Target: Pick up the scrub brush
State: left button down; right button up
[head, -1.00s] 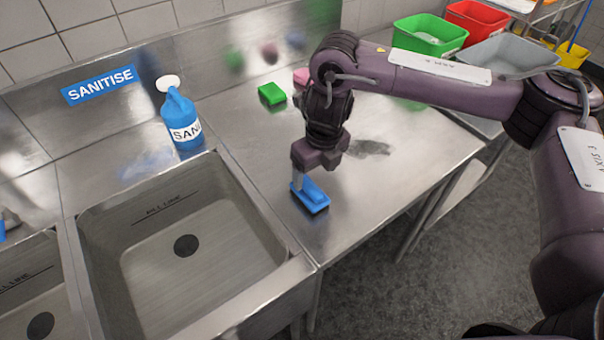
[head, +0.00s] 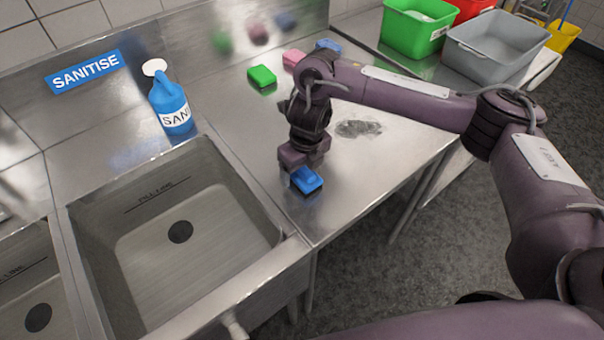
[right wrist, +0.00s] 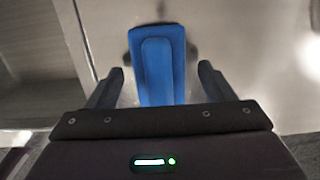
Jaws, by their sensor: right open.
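The blue scrub brush (head: 307,180) lies on the steel counter just right of the sink, near the counter's front edge. In the right wrist view the brush (right wrist: 163,66) runs lengthwise between the two open fingers of the right gripper (right wrist: 161,80), with a gap on each side. The fingers do not appear to touch it. My left gripper is not in view.
A steel sink (head: 255,195) is left of the brush. A blue sanitiser bottle (head: 170,105) stands behind it. A green sponge (head: 262,76) and a pink one (head: 293,59) lie farther back. Green (head: 412,35) and grey (head: 490,55) tubs stand at the back right.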

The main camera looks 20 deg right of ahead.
jog(key=c, duration=1.1)
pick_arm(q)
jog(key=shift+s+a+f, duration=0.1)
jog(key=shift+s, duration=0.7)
pick_arm(e)
jog(key=shift+o, duration=0.2)
jog(key=shift+r, duration=0.1)
